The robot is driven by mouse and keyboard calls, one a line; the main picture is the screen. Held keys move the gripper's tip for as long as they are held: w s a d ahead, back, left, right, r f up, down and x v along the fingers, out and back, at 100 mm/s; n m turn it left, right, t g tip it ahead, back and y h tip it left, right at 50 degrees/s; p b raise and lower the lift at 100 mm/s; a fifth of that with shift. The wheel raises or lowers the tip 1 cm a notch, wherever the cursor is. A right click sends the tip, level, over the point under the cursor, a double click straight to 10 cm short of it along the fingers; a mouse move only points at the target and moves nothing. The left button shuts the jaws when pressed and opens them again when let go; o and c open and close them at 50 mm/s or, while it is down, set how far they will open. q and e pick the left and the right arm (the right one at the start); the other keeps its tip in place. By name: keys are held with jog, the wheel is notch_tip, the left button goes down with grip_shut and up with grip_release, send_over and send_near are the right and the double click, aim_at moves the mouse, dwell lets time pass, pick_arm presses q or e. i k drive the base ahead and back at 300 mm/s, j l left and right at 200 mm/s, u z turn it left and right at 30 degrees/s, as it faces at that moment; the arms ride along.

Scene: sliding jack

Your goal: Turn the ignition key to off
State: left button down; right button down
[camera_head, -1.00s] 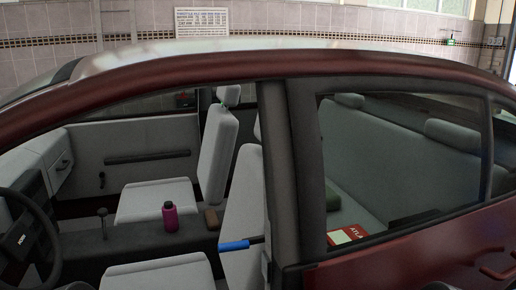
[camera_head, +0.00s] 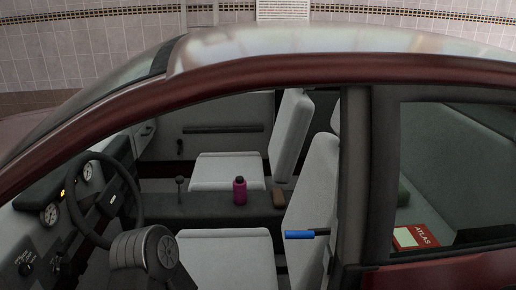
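The dashboard (camera_head: 80,200) of a red car is at the left, seen through the open side window area. Below the gauges, a small panel carries a dark round switch (camera_head: 26,269) with white lettering around it. The lettering is too small to read, and I cannot tell whether this is the ignition or whether a key sits in it. More small dark fittings lie just right of it, below the steering wheel (camera_head: 105,200). A dark ribbed part, apparently my own arm, covers the area below the wheel. Neither gripper's fingertips show.
The car's roof rail (camera_head: 300,78) arches over the opening, and a door pillar (camera_head: 355,190) stands at right. Inside are grey seats (camera_head: 230,260), a magenta bottle (camera_head: 239,190) on the console, a blue-handled tool (camera_head: 300,235) and a red atlas (camera_head: 418,237).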

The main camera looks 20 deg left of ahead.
aim_at(66, 269)
jog(key=u, duration=1.95)
